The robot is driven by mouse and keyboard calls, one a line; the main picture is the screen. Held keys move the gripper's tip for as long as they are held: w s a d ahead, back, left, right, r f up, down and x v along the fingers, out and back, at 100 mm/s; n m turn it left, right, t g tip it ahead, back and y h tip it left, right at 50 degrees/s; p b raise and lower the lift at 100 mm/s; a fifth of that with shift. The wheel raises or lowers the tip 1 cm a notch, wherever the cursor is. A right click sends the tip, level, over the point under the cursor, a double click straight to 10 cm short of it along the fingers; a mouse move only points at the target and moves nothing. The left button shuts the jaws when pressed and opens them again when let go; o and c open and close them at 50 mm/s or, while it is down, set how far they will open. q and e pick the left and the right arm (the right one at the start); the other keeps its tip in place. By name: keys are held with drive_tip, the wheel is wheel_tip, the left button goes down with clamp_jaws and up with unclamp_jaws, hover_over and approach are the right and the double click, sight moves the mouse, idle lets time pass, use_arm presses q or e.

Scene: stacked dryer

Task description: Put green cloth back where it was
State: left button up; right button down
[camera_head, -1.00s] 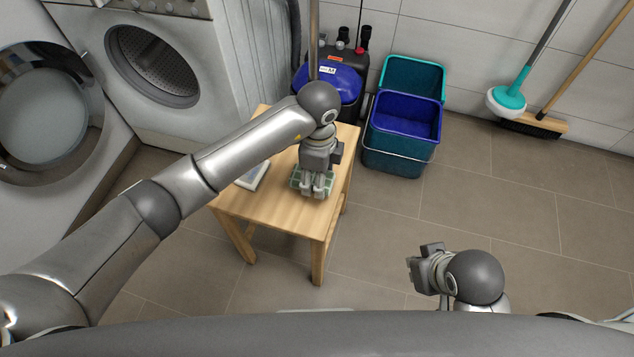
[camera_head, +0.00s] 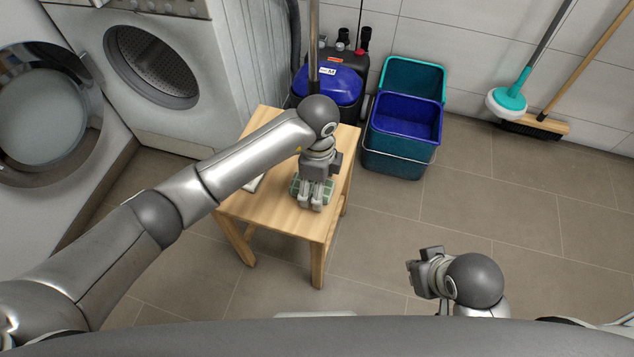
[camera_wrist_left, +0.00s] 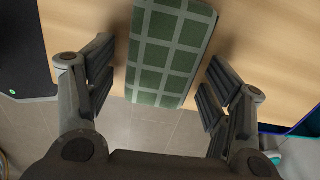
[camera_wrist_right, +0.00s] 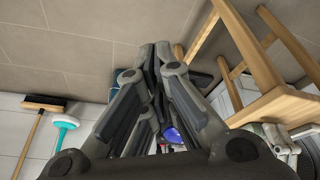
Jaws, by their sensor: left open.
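The green checked cloth (camera_head: 325,185), folded into a rectangle, lies on the wooden stool (camera_head: 275,215) near its right front part. It also shows in the left wrist view (camera_wrist_left: 168,55), its short edge close to the stool's edge. My left gripper (camera_head: 316,205) is over the cloth, pointing down. In the left wrist view its fingers (camera_wrist_left: 160,95) stand wide apart, one on each side of the cloth, with gaps between. My right gripper (camera_head: 412,275) is away from the stool, over the floor. Its fingertips (camera_wrist_right: 153,60) come together with nothing seen between them.
A pale object (camera_head: 254,184) lies on the stool, partly hidden by my left arm. A washing machine (camera_head: 150,65) with its round door (camera_head: 45,115) open stands at left. Buckets (camera_head: 400,150) and a blue vacuum (camera_head: 330,85) stand behind.

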use_arm(q)
wheel_tip(320, 180, up, 6)
drive_tip(key=shift+w+r+p, duration=0.1)
drive_tip(key=shift+r+p, duration=0.15)
drive_tip(key=shift+p, duration=0.65)
wheel_tip(320, 180, up, 6)
drive_tip(key=shift+f+p, duration=0.1)
drive_tip(key=shift+p, duration=0.4)
use_arm(e)
drive_tip(key=x, duration=0.4)
drive_tip(key=shift+w+a+f, duration=0.1)
drive_tip(key=shift+w, duration=0.05)
use_arm(q)
drive_tip(key=shift+d, duration=0.1)
